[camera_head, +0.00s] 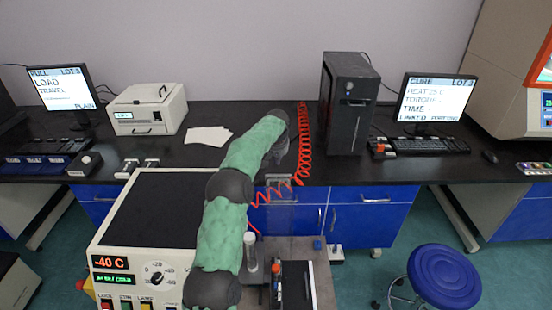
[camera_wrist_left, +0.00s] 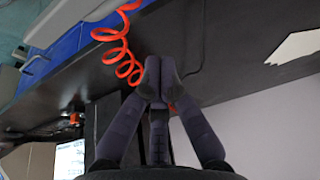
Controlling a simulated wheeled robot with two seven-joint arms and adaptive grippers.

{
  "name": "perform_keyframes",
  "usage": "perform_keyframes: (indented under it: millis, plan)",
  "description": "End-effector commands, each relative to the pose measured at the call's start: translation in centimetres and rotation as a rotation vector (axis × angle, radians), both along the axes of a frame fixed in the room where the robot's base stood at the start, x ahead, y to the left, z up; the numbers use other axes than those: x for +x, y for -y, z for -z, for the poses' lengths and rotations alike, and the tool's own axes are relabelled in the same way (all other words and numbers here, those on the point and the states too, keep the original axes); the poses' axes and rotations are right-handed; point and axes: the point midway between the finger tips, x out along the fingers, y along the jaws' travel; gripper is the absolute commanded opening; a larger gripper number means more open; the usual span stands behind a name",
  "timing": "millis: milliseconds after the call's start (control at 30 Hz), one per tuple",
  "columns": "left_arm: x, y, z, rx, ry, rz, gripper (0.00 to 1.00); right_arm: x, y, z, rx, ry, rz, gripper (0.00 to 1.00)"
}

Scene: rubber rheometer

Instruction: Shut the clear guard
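An orange-edged pale pane (camera_head: 543,62) on the large beige machine (camera_head: 505,65) looks like the clear guard. It is cut off by the right edge of the head view, so I cannot tell how far open it is. My left arm, in a green sleeve, reaches up over the black bench, well left of that machine. My left gripper is dark against the bench there; the left wrist view shows its fingers (camera_wrist_left: 158,75) together with nothing visible between them. A red coiled hose (camera_head: 304,150) is close to it and shows in the wrist view (camera_wrist_left: 125,45). My right gripper is out of view.
A black computer tower (camera_head: 347,105) and a monitor (camera_head: 437,98) stand between my left arm and the beige machine. A white box (camera_head: 147,109) and papers (camera_head: 208,136) lie left. A control box (camera_head: 140,270) is at lower left, a blue stool (camera_head: 444,277) at lower right.

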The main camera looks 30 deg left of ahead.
Motion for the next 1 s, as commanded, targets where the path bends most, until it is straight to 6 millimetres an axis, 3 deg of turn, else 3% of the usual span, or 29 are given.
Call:
perform_keyframes:
  millis: [100,367,1000]
  plan:
    - [0.6,-0.3,2.1,0.0,0.0,0.0,0.0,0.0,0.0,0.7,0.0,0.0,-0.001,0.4]
    - [1.6,-0.9,5.0,0.0,0.0,0.0,0.0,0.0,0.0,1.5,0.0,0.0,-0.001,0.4]
    - [-1.6,0.9,5.0,0.001,0.001,0.001,0.0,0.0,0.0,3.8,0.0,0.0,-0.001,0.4]
